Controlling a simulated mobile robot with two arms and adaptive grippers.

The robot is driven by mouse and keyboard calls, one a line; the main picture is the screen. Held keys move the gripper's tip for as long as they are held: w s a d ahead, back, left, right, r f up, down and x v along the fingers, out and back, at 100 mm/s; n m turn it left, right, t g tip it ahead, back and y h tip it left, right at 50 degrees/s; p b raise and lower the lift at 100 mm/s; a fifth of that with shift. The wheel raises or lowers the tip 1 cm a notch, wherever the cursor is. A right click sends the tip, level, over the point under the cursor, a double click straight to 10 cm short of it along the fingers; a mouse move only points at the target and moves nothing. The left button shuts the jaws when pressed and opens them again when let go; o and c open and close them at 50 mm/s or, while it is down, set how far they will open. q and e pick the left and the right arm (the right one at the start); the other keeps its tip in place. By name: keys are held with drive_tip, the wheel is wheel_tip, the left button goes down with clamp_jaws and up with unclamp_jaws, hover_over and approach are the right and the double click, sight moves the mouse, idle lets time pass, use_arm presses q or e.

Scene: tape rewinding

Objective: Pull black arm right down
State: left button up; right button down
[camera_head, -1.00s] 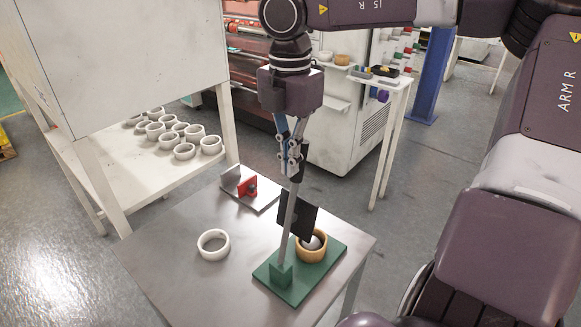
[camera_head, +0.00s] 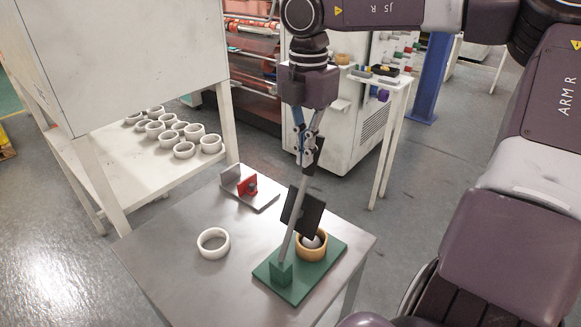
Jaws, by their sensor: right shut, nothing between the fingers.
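My right gripper (camera_head: 306,160) comes from above and is shut with nothing between its fingers. Its fingertips are at the top of a lever: a grey rod (camera_head: 295,222) with a black handle end (camera_head: 319,152) and a black plate (camera_head: 303,211) partway down. The handle end shows just right of the fingers; whether they touch it is hard to tell. The lever leans right from a green base (camera_head: 302,286). A yellow-brown roll (camera_head: 312,255) around a pale core sits on the base, below the plate, partly hidden by it. My left gripper is not in view.
A white ring (camera_head: 213,256) lies on the metal table (camera_head: 165,262), left of the base. A red and grey fixture (camera_head: 248,188) stands at the table's back. Several white rings (camera_head: 184,150) are on a shelf at left. A white side table (camera_head: 387,85) stands behind right.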

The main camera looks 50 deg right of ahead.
sight(319, 152)
drive_tip(key=shift+w+d+f+b, duration=0.15)
drive_tip(key=shift+d+f, duration=0.15)
drive_tip(key=shift+d, duration=0.45)
drive_tip(key=shift+d+f+b, duration=0.1)
drive_tip(key=shift+d+f, duration=0.25)
drive_tip(key=shift+d, duration=0.35)
drive_tip(key=shift+w+d+f+b, duration=0.15)
drive_tip(key=shift+d+f, duration=0.15)
drive_tip(key=shift+d, duration=0.45)
drive_tip(key=shift+s, duration=0.1)
drive_tip(key=shift+d+f, duration=0.25)
drive_tip(key=shift+d, duration=0.05)
drive_tip(key=shift+d+f+b, duration=0.25)
drive_tip(key=shift+d+f, duration=0.25)
drive_tip(key=shift+d, duration=0.35)
drive_tip(key=shift+d+f+b, duration=0.25)
drive_tip(key=shift+d+f, duration=0.25)
drive_tip(key=shift+d, duration=0.3)
